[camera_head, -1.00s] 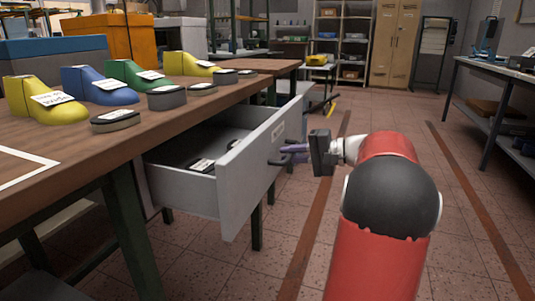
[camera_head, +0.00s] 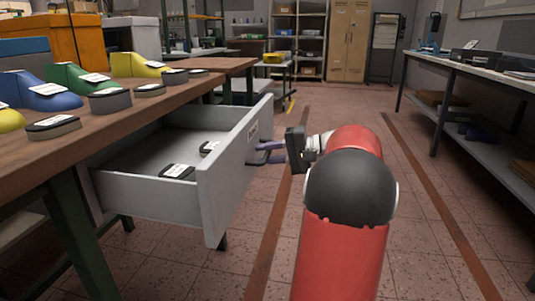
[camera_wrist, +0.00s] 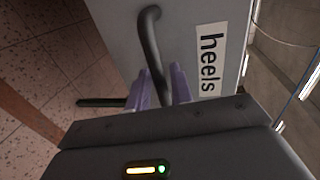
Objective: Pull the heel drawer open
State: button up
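The grey heel drawer (camera_head: 222,182) stands well out from under the wooden workbench, with dark heel pieces (camera_head: 178,171) lying inside. Its front carries a label (camera_wrist: 209,62) reading "heels" in the wrist view. A dark bar handle (camera_wrist: 150,45) sticks out from the front. My gripper (camera_head: 268,153) is at the handle, and its purple fingers (camera_wrist: 162,86) lie on either side of the bar in the wrist view. The fingers look closed around the handle, though the exact contact is partly hidden by the gripper body.
The workbench (camera_head: 130,112) holds several coloured shoe lasts (camera_head: 75,80) and dark heel blocks. Another table (camera_head: 480,75) runs along the right wall. The tiled floor (camera_head: 420,200) between them is open. Shelves and a locker (camera_head: 347,40) stand at the back.

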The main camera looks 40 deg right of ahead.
jog(key=shift+o, duration=0.4)
jog(key=v, duration=0.7)
jog(key=shift+s+d+p, duration=0.25)
jog(key=shift+s+p, duration=0.05)
